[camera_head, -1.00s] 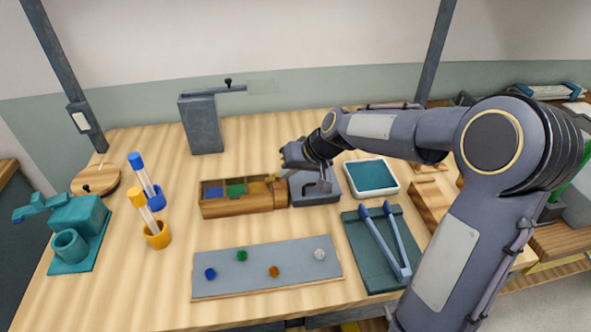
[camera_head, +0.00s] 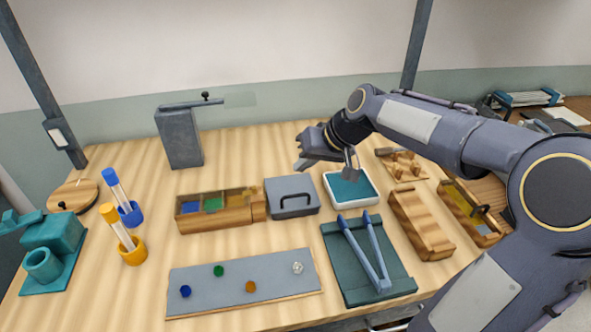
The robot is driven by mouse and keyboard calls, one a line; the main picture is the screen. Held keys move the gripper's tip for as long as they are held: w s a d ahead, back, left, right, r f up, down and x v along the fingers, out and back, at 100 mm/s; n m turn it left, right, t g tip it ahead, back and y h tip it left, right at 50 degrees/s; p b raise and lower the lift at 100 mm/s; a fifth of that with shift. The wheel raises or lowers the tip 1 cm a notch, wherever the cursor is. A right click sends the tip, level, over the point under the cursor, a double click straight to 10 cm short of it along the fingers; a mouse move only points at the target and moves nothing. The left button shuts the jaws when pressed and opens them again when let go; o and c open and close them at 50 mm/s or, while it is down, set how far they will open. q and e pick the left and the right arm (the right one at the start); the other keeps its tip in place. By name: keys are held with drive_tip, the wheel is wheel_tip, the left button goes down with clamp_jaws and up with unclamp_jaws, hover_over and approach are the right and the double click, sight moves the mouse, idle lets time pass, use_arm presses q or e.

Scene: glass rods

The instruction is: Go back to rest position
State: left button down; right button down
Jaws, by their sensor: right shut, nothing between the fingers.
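My right gripper (camera_head: 328,165) is shut and empty. It hangs in the air, in the picture above the white tray with the teal inside (camera_head: 374,201) and to the right of the grey box with a dark handle (camera_head: 291,208). My right arm reaches in from the right edge. My left gripper is not in view. A rod with a blue cap (camera_head: 118,192) stands in a blue holder (camera_head: 130,215). A rod with a yellow cap (camera_head: 117,227) stands in a yellow holder (camera_head: 133,253).
A wooden box with coloured compartments (camera_head: 213,220) lies left of the grey box. A grey board with several small knobs (camera_head: 232,295) lies in front. A teal mat (camera_head: 342,285) bears blue tongs (camera_head: 362,246). Wooden trays (camera_head: 420,235) stand at right. A grey post (camera_head: 180,140) stands behind.

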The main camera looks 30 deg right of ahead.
drive_tip(key=shift+s+d+r, duration=0.1)
drive_tip(key=shift+d, duration=0.05)
idle(0.4)
drive_tip(key=s+a+f, duration=0.1)
drive_tip(key=s+a, duration=0.1)
drive_tip(key=s, duration=0.6)
drive_tip(key=s+a+f, duration=0.2)
drive_tip(key=s, duration=0.6)
drive_tip(key=s+a+f+p, duration=0.1)
drive_tip(key=s+a+f, duration=0.1)
drive_tip(key=s, duration=0.6)
drive_tip(key=shift+a+f+h, duration=0.2)
drive_tip(key=shift+f+h, duration=0.05)
drive_tip(key=shift+h, duration=0.05)
